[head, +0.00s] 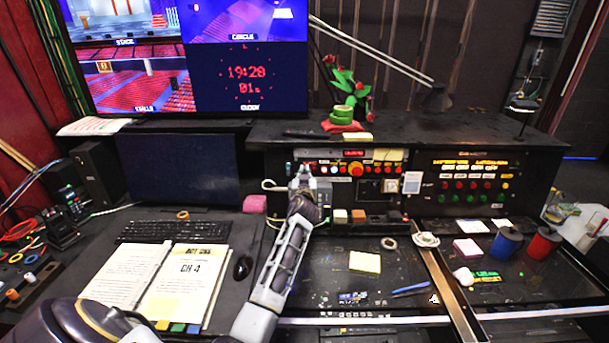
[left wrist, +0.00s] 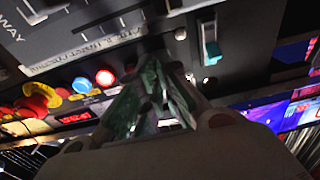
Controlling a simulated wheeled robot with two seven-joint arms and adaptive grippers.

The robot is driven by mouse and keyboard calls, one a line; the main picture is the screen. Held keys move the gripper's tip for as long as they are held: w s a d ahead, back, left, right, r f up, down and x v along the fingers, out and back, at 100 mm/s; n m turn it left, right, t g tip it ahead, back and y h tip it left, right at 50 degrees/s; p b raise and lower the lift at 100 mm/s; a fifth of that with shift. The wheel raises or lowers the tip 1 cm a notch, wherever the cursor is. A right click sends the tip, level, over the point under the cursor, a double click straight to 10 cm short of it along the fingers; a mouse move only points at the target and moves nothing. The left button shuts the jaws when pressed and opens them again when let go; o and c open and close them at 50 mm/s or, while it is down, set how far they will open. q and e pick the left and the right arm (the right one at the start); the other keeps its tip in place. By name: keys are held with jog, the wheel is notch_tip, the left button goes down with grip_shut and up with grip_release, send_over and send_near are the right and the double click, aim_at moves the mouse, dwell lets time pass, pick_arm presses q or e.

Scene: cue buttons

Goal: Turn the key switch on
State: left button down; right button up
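The console (head: 280,165) at the back of the desk carries the button row. My left gripper (head: 303,176) reaches up to the left end of that row, at the console's front face. In the left wrist view, the dark greenish fingers (left wrist: 153,72) come close together at their tips, against the panel (left wrist: 95,20). I cannot tell whether they grip anything. No key switch can be clearly made out; the fingers hide the panel between and behind them. My right gripper is not in view.
Beside the fingers are a lit red button (left wrist: 105,78), a pale blue button (left wrist: 82,85) and a big red mushroom button (left wrist: 40,98). A teal-tipped lever (left wrist: 210,45) is on their other side. An open binder (head: 160,280) and a black mouse (head: 243,267) lie near my forearm.

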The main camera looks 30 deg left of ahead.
pick_arm(q)
jog(key=shift+m, duration=0.6)
jog(key=m+p, duration=0.1)
jog(key=m, duration=0.1)
jog(key=shift+m+t+h+p, duration=0.3)
jog(key=shift+m+h+p, duration=0.1)
jog(key=m+p, duration=0.1)
jog(key=m, duration=0.1)
jog(key=shift+m+h, duration=0.4)
jog(key=m+p, duration=0.1)
jog(key=m, duration=0.1)
jog(key=shift+r+m, duration=0.1)
jog(key=shift+m, duration=0.3)
jog(key=m+h, duration=0.1)
jog(key=m, duration=0.4)
jog(key=shift+m+p, duration=0.4)
jog(key=m, duration=0.3)
jog(key=shift+m+g+h, duration=0.3)
jog(key=shift+m+g, duration=0.1)
jog(key=shift+m, duration=0.3)
